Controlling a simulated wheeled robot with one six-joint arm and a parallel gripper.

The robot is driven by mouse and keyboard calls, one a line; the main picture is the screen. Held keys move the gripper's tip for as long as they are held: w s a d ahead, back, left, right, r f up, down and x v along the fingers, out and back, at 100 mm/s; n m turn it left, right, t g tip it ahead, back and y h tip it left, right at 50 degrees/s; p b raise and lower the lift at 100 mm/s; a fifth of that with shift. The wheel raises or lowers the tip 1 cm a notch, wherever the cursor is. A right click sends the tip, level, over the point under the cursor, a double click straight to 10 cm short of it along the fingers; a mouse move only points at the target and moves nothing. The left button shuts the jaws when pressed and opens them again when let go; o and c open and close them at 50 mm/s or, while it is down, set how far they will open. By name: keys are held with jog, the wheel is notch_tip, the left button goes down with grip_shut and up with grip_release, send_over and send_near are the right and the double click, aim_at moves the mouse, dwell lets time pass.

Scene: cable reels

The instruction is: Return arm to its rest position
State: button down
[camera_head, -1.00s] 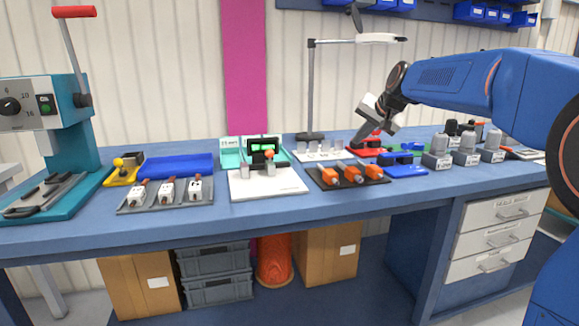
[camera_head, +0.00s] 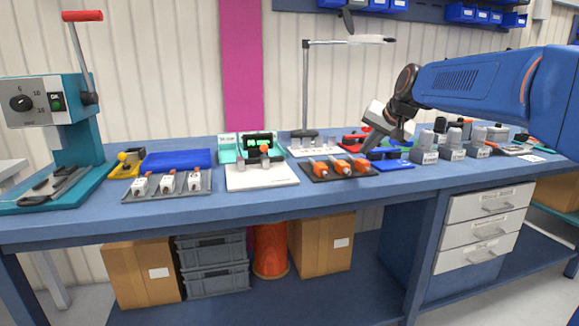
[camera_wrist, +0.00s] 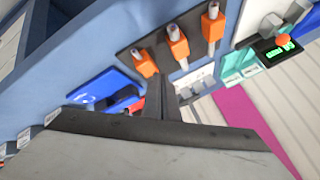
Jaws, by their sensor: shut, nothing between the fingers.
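My blue arm reaches in from the right in the head view. In the wrist view, the shut fingers (camera_wrist: 160,98) point toward the dark tray (camera_wrist: 133,45). Whether the fingertips touch anything below cannot be told.
The workbench (camera_head: 315,190) holds a teal press (camera_head: 80,140) at left, a white plate with grey posts (camera_head: 262,176), and grey labelled connectors (camera_head: 453,143) right of my gripper. A lamp (camera_head: 305,90) stands behind. Open air lies above the bench's middle.

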jog(key=s+d+f+n+g+h, duration=0.1)
jog(key=s+d+f, duration=0.1)
jog(key=s+f, duration=0.6)
jog(key=s+d+f+n+g+h, duration=0.1)
jog(key=s+f, duration=0.7)
jog(key=s, duration=1.3)
jog(key=s+d+f+n+g+h, duration=0.1)
jog(key=s+d+f+n, duration=0.1)
jog(key=s+f, duration=0.6)
jog(key=s+d, duration=0.1)
jog(key=s, duration=0.5)
jog(key=shift+s, duration=0.2)
jog(key=shift+a, duration=0.1)
